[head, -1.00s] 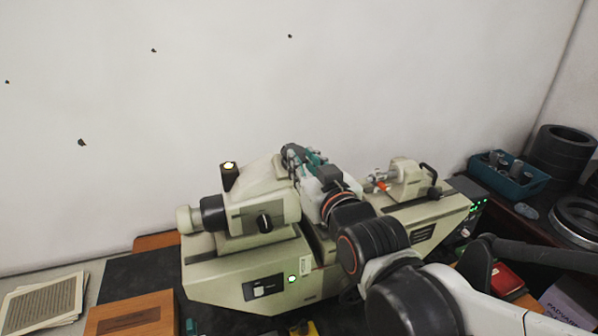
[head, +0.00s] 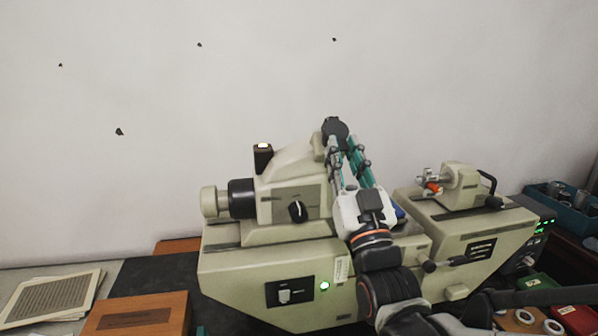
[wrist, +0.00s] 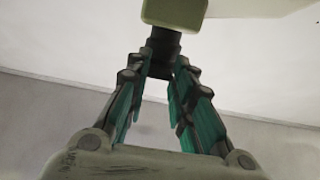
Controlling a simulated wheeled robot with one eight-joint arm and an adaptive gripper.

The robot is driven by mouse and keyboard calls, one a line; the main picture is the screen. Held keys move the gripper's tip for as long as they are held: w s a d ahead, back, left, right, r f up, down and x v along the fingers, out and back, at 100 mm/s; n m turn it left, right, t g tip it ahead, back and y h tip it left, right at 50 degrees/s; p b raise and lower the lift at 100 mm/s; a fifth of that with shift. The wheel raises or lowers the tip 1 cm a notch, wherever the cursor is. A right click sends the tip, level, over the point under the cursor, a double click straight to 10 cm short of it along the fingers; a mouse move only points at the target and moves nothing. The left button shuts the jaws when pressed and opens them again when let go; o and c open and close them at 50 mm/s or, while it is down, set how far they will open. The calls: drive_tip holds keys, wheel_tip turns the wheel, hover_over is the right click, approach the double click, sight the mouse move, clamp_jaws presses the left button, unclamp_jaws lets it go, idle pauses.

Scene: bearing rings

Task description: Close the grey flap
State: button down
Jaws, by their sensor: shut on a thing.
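A dark grey round piece (head: 335,127), apparently the grey flap, stands at the top of the cream machine (head: 300,211), beside its upper housing. My gripper (head: 338,146) reaches up to it with teal-lined fingers. In the wrist view my gripper (wrist: 165,62) has its fingertips closed around a dark cylindrical part (wrist: 163,44) just below a cream block (wrist: 175,12). The fingers converge at their tips. The flap's hinge is not clearly visible, and the fingertips partly hide its lower edge.
The machine's right-hand unit (head: 458,186), with a black handle, stands right of my gripper. A blue bin (head: 562,208) is at the far right. A wooden box (head: 139,314) and papers (head: 50,298) lie at lower left. The wall behind is bare.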

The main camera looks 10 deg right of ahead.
drive_tip(key=shift+w+f+t+b, duration=0.25)
drive_tip(key=shift+t+b, duration=0.25)
drive_tip(key=shift+b, duration=0.35)
drive_tip(key=c, duration=1.4)
unclamp_jaws()
drive_tip(key=shift+o, duration=0.2)
drive_tip(key=v, duration=1.2)
drive_tip(key=shift+f, duration=0.1)
